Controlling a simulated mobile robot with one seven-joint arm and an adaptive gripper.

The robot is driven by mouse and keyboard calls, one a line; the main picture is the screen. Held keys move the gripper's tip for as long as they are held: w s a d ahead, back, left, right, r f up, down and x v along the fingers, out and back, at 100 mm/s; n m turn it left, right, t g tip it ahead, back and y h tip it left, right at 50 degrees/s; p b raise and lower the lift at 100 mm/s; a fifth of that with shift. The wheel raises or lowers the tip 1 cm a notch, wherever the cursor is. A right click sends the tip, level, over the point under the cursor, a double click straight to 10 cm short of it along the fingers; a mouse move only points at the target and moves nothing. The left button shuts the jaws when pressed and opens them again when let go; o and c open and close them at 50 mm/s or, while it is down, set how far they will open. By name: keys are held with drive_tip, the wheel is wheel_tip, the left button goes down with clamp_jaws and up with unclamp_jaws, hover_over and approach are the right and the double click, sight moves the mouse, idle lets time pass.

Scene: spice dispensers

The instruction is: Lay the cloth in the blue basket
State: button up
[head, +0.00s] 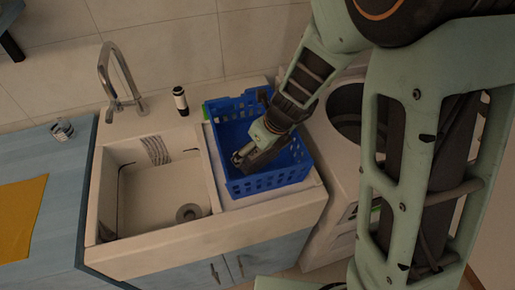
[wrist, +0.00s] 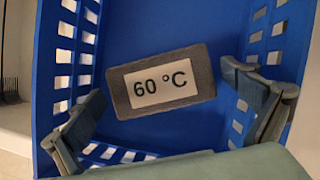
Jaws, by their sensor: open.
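A flat orange-yellow cloth (head: 21,215) lies on the blue counter at the far left of the head view, well away from my gripper. The blue basket (head: 268,181) with perforated walls stands on the ledge right of the sink. My gripper (head: 244,157) reaches down into the basket. In the wrist view my gripper (wrist: 165,88) is open, with one finger on each side of a dark grey block (wrist: 203,72) labelled "60 °C". The block lies on the basket floor, and the fingers appear apart from it. The arm hides part of the basket's right side in the head view.
A white sink (head: 150,196) with a tall faucet (head: 118,78) lies between the cloth and the basket. A black-and-white bottle (head: 181,101) stands behind the sink. A white appliance with a round opening is right of the basket.

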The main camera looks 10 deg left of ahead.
drive_tip(key=p+v, duration=0.5)
drive_tip(key=v, duration=0.6)
drive_tip(key=shift+d+r, duration=0.15)
drive_tip(key=shift+r, duration=0.15)
drive_tip(key=shift+s, duration=0.1)
